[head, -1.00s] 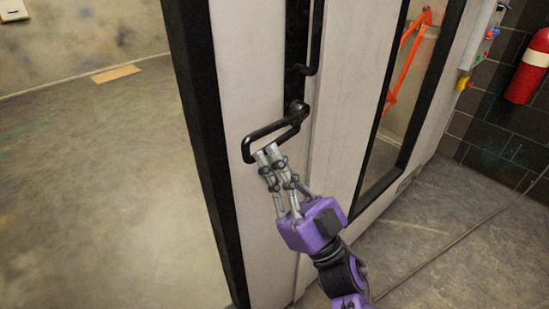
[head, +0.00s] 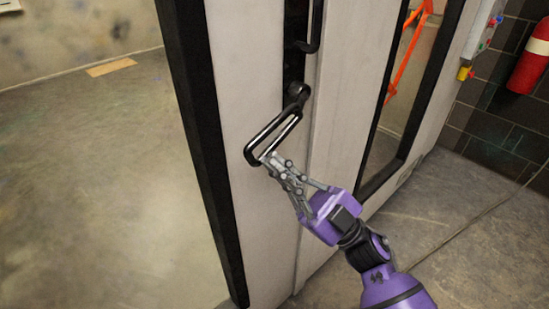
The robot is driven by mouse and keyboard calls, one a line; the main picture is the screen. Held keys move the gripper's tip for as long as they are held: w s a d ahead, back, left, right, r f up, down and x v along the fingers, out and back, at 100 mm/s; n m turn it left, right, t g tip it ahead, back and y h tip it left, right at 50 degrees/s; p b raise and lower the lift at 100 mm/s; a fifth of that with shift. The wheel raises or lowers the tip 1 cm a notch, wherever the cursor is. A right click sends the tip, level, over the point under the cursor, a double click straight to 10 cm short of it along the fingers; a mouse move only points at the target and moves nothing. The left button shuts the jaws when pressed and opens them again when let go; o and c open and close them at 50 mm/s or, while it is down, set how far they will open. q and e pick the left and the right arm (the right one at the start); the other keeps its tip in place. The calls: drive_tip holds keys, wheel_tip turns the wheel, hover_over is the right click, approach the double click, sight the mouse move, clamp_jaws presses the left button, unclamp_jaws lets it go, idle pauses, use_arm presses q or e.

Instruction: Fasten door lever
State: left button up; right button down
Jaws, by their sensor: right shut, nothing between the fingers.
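The black door lever (head: 272,136) is a looped handle on the pale booth door (head: 255,60). It slants down and left from its round pivot. My right gripper (head: 268,157) is at the lower end of the lever, its fingertips together and touching or very close to the loop's lower edge. The fingers hold nothing that I can see. Whether the fingertips press on the lever cannot be told exactly. My left gripper is out of view.
A second black handle (head: 313,38) sits above the lever. A glass panel with an orange frame (head: 408,55) behind it is to the right. A red fire extinguisher (head: 531,62) hangs on the dark tiled wall. The floor at left is mostly clear.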

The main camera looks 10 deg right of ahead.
use_arm(q)
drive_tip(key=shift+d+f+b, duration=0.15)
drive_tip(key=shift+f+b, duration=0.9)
drive_tip(key=shift+b, duration=0.15)
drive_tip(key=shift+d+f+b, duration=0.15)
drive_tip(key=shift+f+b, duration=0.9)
drive_tip(key=shift+b, duration=0.1)
use_arm(e)
drive_tip(key=w+d+f+n+g+h, duration=0.2)
drive_tip(key=w+d+f+n+g, duration=0.3)
drive_tip(key=n, duration=0.7)
drive_tip(key=shift+w+d+f+n+g+h, duration=0.2)
drive_tip(key=shift+d+f+n+g+h, duration=0.2)
drive_tip(key=shift+d+f+g, duration=1.35)
drive_tip(key=shift+a+r+g, duration=0.3)
drive_tip(key=shift+a+g, duration=0.05)
drive_tip(key=shift+a, duration=0.2)
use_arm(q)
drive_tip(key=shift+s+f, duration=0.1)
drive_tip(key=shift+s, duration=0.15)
